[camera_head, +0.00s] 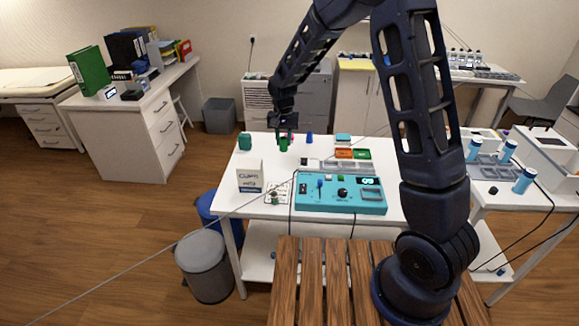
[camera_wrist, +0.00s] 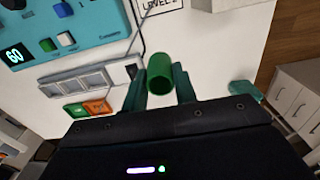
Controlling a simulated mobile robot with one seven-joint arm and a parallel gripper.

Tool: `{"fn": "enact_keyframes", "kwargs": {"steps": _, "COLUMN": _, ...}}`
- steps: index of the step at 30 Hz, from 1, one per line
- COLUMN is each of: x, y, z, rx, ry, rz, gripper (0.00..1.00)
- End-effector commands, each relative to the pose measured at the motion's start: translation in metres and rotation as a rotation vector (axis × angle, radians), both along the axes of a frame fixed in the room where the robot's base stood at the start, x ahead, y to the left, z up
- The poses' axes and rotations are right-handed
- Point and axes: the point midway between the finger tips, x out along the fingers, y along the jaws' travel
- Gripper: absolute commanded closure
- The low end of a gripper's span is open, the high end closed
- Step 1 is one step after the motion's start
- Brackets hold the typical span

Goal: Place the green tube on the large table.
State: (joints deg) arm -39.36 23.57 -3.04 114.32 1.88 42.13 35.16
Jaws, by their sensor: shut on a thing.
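The green tube (camera_wrist: 160,76) sits between the two fingers of my gripper (camera_wrist: 159,88) in the wrist view, its open round end facing the camera. My gripper is shut on it. In the head view my gripper (camera_head: 285,132) points down over the far left part of the large white table (camera_head: 262,228), with the green tube (camera_head: 283,145) below it. The tube looks upright, at or just above the tabletop; I cannot tell whether it touches.
A teal box (camera_head: 245,141) stands left of my gripper, and a blue item (camera_head: 309,138) stands to its right. White tabletop is bare around the tube.

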Motion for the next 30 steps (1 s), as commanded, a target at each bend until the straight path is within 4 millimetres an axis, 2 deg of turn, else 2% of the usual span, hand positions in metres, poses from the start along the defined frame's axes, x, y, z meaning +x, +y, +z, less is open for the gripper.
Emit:
{"fn": "enact_keyframes", "kwargs": {"steps": 3, "x": -0.001, "y": 0.0, "z": -0.028, "rx": -0.003, "ry": 0.004, "rz": -0.001, "gripper": 0.94}}
{"fn": "enact_keyframes", "kwargs": {"steps": 10, "x": -0.001, "y": 0.0, "z": -0.071, "rx": -0.001, "ry": 0.002, "rz": -0.001, "gripper": 0.94}}
{"fn": "enact_keyframes", "kwargs": {"steps": 20, "x": 0.0, "y": 0.0, "z": -0.094, "rx": -0.001, "ry": 0.002, "rz": 0.0, "gripper": 0.94}}
{"fn": "enact_keyframes", "kwargs": {"steps": 27, "x": 0.0, "y": 0.0, "z": -0.125, "rx": -0.001, "ry": 0.001, "rz": 0.0, "gripper": 0.94}}
{"fn": "enact_keyframes", "kwargs": {"steps": 30, "x": 0.0, "y": 0.0, "z": -0.129, "rx": 0.0, "ry": 0.001, "rz": 0.0, "gripper": 0.94}}
